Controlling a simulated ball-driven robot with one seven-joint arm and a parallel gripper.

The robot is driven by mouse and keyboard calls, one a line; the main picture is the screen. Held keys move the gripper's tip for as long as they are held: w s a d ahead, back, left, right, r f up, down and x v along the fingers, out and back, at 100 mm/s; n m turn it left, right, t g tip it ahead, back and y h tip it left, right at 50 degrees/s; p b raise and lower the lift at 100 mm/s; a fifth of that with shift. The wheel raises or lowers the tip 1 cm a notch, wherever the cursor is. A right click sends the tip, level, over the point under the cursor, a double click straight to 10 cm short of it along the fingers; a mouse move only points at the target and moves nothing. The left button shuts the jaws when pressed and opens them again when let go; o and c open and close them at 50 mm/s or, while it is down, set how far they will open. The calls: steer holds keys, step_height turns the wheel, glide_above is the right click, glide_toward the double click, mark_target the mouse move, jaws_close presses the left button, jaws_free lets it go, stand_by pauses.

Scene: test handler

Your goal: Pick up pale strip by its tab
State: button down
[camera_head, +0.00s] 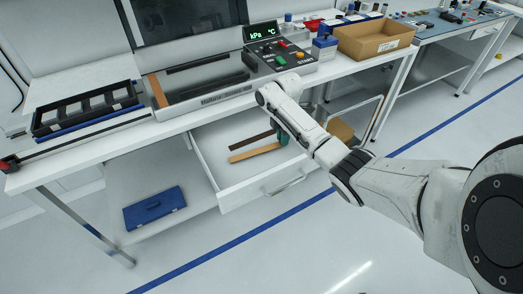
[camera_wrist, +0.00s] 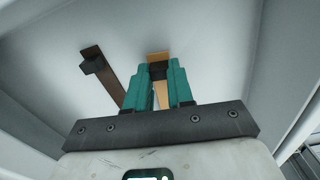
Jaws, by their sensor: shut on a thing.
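The pale strip (camera_head: 252,153) is tan and lies along the inside of the open drawer in the head view. In the wrist view its tan end (camera_wrist: 158,57) shows just beyond my fingertips, and more of it shows between the fingers. My gripper (camera_wrist: 157,72) has teal fingers and is shut on the strip's dark tab, which shows between the tips. The head view shows my gripper (camera_head: 282,138) low in the drawer at the strip's right end, partly behind my arm. Whether the strip touches the drawer floor cannot be told.
A dark brown strip (camera_head: 254,140) with its own dark tab (camera_wrist: 93,65) lies close beside, left of my fingers in the wrist view. White drawer walls (camera_head: 262,190) surround my gripper. The bench above holds a control box (camera_head: 281,58) and a cardboard box (camera_head: 375,38).

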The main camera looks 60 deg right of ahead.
steer(key=shift+r+p, duration=1.85)
steer(key=shift+r, duration=0.2)
